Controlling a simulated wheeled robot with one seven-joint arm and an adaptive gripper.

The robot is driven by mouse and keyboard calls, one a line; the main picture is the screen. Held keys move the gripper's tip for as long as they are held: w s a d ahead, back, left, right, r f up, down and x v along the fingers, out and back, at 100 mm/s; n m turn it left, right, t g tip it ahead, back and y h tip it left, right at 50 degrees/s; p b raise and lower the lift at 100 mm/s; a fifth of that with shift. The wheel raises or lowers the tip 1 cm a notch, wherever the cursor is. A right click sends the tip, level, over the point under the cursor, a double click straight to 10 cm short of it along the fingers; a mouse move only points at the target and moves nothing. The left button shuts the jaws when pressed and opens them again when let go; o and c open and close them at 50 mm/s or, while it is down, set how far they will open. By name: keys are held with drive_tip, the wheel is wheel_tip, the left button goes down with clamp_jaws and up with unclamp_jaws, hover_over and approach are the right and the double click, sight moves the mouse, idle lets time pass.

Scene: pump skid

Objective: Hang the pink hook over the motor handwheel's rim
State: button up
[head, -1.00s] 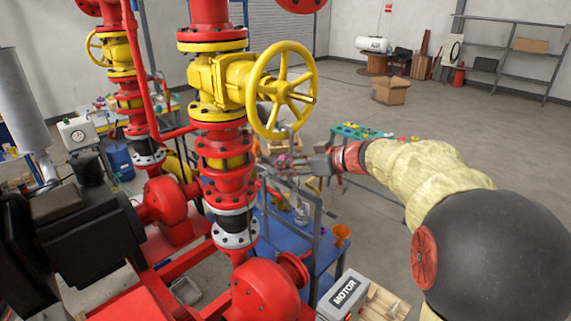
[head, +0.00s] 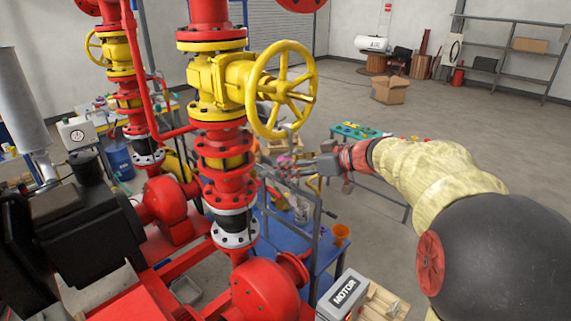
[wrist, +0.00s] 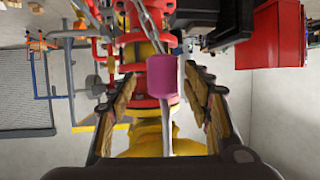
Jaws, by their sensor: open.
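The pink hook shows in the wrist view as a pink grip (wrist: 164,78) with a grey metal shank below it. In the head view, a small pink patch (head: 285,160) lies just left of my gripper (head: 298,165). In the wrist view my gripper (wrist: 163,100) is open, its two worn fingers on either side of the pink part with gaps showing. A large yellow handwheel (head: 311,76) stands on the yellow valve, above and left of my gripper. A grey box marked MOTOR (head: 343,294) sits low in front. I cannot tell what the hook's lower end touches.
Red pipework with flanges (head: 228,185) rises left of my gripper. A blue table (head: 325,258) with an orange cup (head: 341,234) and grey posts stands below it. A green-topped table (head: 350,130) is behind. The floor at the right is mostly open.

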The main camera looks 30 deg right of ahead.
drive_tip(key=v, duration=1)
drive_tip(key=w+d+m+t+h, duration=0.25)
drive_tip(key=d+h, duration=0.75)
drive_tip(key=d, duration=0.7)
drive_tip(key=s+d+f+m+g+h+b, duration=0.1)
drive_tip(key=s+f+m+g+h+b, duration=0.5)
drive_tip(key=s+f, duration=0.55)
drive_tip(key=s+a+f+n+g+y+b, duration=0.1)
drive_tip(key=s+a+f+y+b, duration=0.2)
drive_tip(key=a+f+b, duration=0.6)
drive_tip(key=s+a+f+y+b, duration=0.3)
drive_tip(key=s+a+f+b, duration=0.4)
drive_tip(key=a+f, duration=0.9)
drive_tip(key=s+a+f+n+g+y+b, duration=0.1)
drive_tip(key=s+a+f+y+b, duration=0.2)
drive_tip(key=a+f+b, duration=0.9)
drive_tip(key=s+f, duration=0.1)
drive_tip(key=s, duration=0.1)
drive_tip(key=shift+s+a+n+g+y, duration=0.3)
drive_tip(key=shift+s+n+g, duration=0.05)
drive_tip(key=shift+s, duration=0.05)
